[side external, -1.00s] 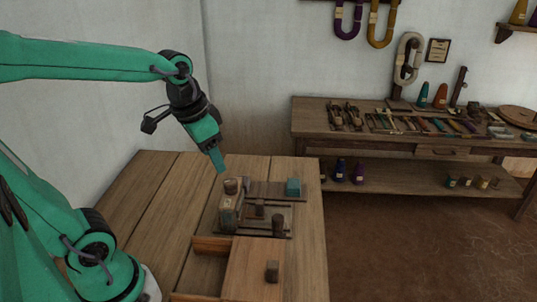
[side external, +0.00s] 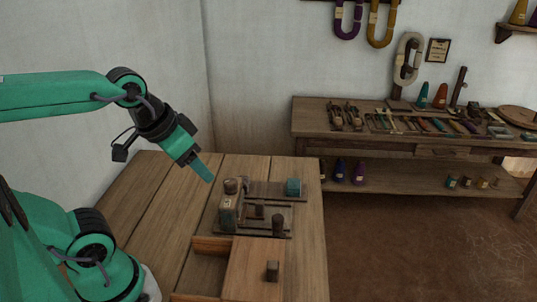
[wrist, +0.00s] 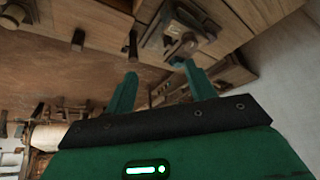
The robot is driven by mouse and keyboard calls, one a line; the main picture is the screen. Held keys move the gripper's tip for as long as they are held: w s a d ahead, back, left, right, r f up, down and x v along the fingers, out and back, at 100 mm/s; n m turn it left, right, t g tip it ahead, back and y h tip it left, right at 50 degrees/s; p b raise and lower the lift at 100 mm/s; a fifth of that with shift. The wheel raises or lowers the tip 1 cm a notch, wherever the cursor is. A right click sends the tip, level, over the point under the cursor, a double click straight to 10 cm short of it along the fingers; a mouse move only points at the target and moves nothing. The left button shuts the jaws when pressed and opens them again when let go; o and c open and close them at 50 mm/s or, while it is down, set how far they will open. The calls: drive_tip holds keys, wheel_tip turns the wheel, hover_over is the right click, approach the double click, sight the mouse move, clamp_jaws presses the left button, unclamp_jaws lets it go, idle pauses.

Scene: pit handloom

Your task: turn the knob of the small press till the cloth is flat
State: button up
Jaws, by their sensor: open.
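What looks like the small press, a worn wooden block (side external: 228,210), stands on a dark railed base on the bench. A round brown knob (side external: 231,186) sits on its top. My gripper (side external: 207,175) is tilted down to the right, a little left of and above the knob, apparently apart from it. In the wrist view my gripper (wrist: 160,70) shows two spread teal fingers with nothing between them. The press area (wrist: 178,32) shows beyond the fingertips there, at an odd angle. I cannot make out any cloth or how flat it is.
A teal block (side external: 293,187) sits on a plank behind the press. A dark post (side external: 278,224) stands at its right. A wooden box (side external: 255,262) with a small knob (side external: 272,270) is in front. The bench's left side is clear. A tool-covered table (side external: 400,140) stands behind.

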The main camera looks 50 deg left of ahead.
drive_tip(key=w, duration=0.1)
drive_tip(key=m+g, duration=0.3)
drive_tip(key=g, duration=0.2)
approach(230, 181)
drive_tip(key=shift+s+d+f, duration=0.1)
drive_tip(key=shift+s+d, duration=0.15)
drive_tip(key=shift+d, duration=0.1)
drive_tip(key=shift+w+a+f, duration=0.4)
drive_tip(key=shift+w+f, duration=0.1)
drive_tip(key=shift+f, duration=0.1)
drive_tip(key=shift+f, duration=3.85)
drive_tip(key=c, duration=1)
